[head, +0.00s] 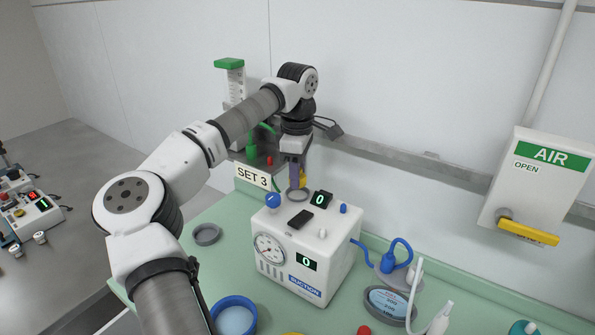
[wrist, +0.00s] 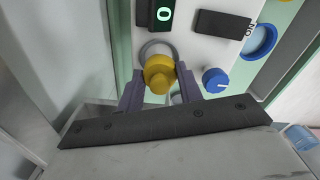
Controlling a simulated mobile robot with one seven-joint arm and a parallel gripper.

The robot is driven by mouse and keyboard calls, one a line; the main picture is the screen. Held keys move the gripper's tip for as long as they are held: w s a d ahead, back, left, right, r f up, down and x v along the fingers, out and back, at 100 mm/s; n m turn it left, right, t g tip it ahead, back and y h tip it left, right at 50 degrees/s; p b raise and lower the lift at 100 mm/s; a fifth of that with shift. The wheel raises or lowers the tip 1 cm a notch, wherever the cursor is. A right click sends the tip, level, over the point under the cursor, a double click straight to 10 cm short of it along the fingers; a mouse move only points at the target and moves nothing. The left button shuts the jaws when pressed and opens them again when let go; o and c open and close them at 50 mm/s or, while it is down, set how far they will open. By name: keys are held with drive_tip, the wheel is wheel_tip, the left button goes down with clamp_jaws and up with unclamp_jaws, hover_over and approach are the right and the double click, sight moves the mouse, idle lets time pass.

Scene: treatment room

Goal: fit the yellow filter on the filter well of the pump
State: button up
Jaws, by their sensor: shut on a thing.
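The white suction pump (head: 305,245) stands on the green bench, with a dial and two displays that read 0. Its filter well shows as a pale grey ring (head: 297,195) on top near the back; in the wrist view the ring (wrist: 156,49) shows partly from behind the filter. My gripper (wrist: 160,84) points down over the back of the pump and is shut on the yellow filter (wrist: 158,72). The filter overlaps the ring's near edge in the wrist view. I cannot tell whether it touches the well. In the head view my gripper (head: 298,178) mostly hides the filter.
A blue knob (wrist: 215,80) sits beside the filter on the pump top. A SET 3 sign (head: 252,176) and a green-capped canister (head: 230,75) stand behind. A grey ring (head: 207,234), a blue bowl (head: 233,301) and tubing (head: 415,285) lie around the pump.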

drive_tip(key=shift+f+b, duration=0.45)
drive_tip(key=shift+f, duration=1.2)
idle(1.2)
drive_tip(key=o, duration=0.9)
drive_tip(key=shift+o, duration=0.7)
drive_tip(key=shift+s+f, duration=0.1)
drive_tip(key=shift+f, duration=0.05)
drive_tip(key=shift+r+p, duration=0.5)
drive_tip(key=shift+r, duration=3.25)
drive_tip(key=shift+f, duration=0.1)
